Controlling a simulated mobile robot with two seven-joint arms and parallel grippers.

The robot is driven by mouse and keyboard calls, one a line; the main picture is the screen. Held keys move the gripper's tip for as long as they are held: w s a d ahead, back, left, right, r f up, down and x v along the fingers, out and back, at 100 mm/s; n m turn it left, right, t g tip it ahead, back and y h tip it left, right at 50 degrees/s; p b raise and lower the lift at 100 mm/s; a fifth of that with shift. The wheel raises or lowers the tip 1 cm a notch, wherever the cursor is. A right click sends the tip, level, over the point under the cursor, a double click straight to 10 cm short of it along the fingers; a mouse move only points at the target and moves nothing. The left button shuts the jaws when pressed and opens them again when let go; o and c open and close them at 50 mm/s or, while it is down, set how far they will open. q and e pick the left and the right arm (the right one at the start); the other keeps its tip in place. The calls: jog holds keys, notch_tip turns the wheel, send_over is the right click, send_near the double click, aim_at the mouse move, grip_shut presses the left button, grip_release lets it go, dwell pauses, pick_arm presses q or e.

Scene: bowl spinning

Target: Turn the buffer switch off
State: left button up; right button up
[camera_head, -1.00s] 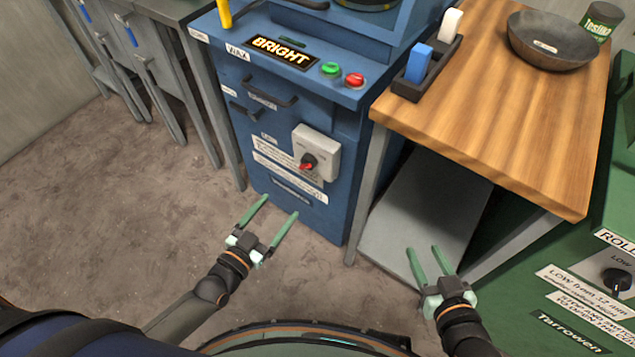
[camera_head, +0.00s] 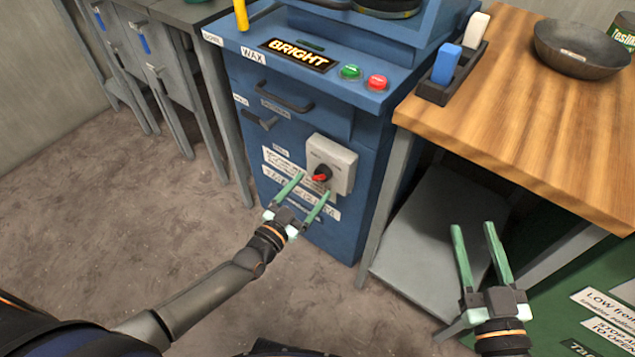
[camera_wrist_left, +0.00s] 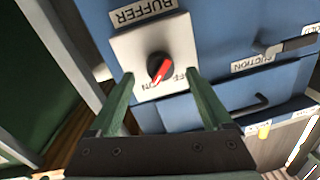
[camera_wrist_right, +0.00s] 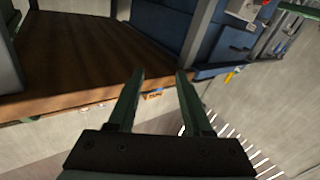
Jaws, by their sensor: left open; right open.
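The buffer switch is a black knob with a red pointer (camera_head: 321,174) on a pale grey box (camera_head: 345,158) on the front of the blue machine. In the left wrist view the knob (camera_wrist_left: 160,68) lies between the fingertips, and the "BUFFER" label (camera_wrist_left: 150,11) appears upside down. There its red end points down and slightly left, towards partly hidden lettering ending in "N"; "FF" shows to the right. My left gripper (camera_head: 313,184) is open at the box, its fingers either side of the knob; contact cannot be told. My right gripper (camera_head: 473,227) is open and empty, before the bench.
The blue machine (camera_head: 350,115) has a green button (camera_head: 350,72), a red button (camera_head: 377,83) and handles above the switch. A wooden bench (camera_head: 500,120) with a pan (camera_head: 575,50) stands to the right. The floor at left is clear.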

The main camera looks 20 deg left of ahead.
aim_at(321, 175)
pick_arm(q)
jog(key=x, duration=0.3)
jog(key=shift+w+d+b, duration=0.15)
jog(key=shift+w+b, duration=0.15)
jog(key=shift+b, duration=0.1)
pick_arm(e)
jog(key=r, duration=0.2)
jog(key=r+n+t+y, duration=0.1)
jog(key=r, duration=0.1)
jog(key=r+t, duration=0.1)
jog(key=r, duration=0.1)
jog(key=shift+s+a+y, duration=0.2)
jog(key=shift+s+y, duration=0.15)
jog(key=shift+y, duration=0.05)
pick_arm(q)
jog(key=shift+c, duration=0.2)
grip_shut()
pick_arm(e)
jog(key=shift+f, duration=0.1)
